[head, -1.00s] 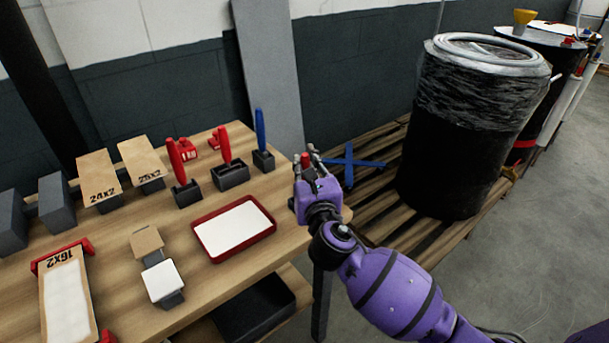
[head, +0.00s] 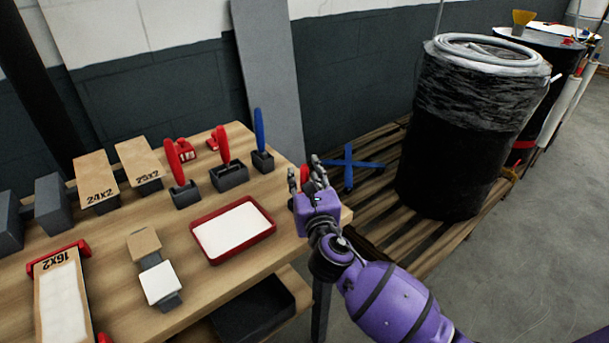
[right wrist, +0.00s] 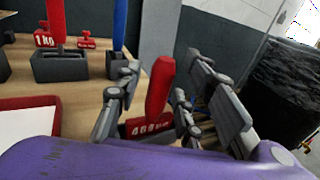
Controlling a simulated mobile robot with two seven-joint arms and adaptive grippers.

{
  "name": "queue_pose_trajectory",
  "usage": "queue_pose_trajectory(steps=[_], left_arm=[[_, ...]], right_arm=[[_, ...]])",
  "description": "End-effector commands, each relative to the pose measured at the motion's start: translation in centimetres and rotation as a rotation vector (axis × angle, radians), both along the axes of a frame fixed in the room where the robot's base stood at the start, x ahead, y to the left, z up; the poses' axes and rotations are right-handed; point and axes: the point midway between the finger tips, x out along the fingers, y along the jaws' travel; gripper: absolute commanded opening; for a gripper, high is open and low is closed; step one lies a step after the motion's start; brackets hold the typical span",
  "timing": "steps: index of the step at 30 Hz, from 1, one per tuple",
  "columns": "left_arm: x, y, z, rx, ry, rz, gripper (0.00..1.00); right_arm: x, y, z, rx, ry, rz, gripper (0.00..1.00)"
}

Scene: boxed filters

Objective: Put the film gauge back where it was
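No object in view is plainly marked as the film gauge, so I cannot tell which one it is. A red upright handle (right wrist: 159,86) stands between the fingers of my right gripper (right wrist: 165,95) in the right wrist view, with gaps beside it. A red label reading about 400 (right wrist: 150,126) is at its foot; the base is hidden. In the head view my right gripper (head: 307,174) is open at the table's right edge, and a bit of the red handle (head: 304,174) shows between its fingers. My left gripper is out of view.
On the wooden table (head: 225,290), red handles (head: 174,160) and a blue handle (head: 259,127) stand in dark holders. A red-rimmed tray (head: 268,237) lies nearby. A blue cross-shaped thing (head: 347,163) is on the pallet, beside a wrapped black drum (head: 450,150).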

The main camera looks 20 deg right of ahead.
Motion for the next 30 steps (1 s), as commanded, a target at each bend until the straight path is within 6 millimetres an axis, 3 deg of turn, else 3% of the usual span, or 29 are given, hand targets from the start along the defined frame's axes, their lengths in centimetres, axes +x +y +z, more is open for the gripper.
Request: queue_pose_trajectory(steps=[5,15,21,30], left_arm=[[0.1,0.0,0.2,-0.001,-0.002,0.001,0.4],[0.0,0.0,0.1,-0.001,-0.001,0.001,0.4],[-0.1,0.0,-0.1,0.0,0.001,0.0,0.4],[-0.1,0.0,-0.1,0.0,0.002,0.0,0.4]], right_arm=[[-0.9,0.1,0.3,0.0,0.001,0.001,0.36],[-8.0,1.0,0.2,0.0,0.003,0.001,0.36],[-11.0,1.3,0.3,0.001,0.001,0.0,0.36],[-12.0,1.5,0.4,0.0,-0.001,0.0,0.36]])
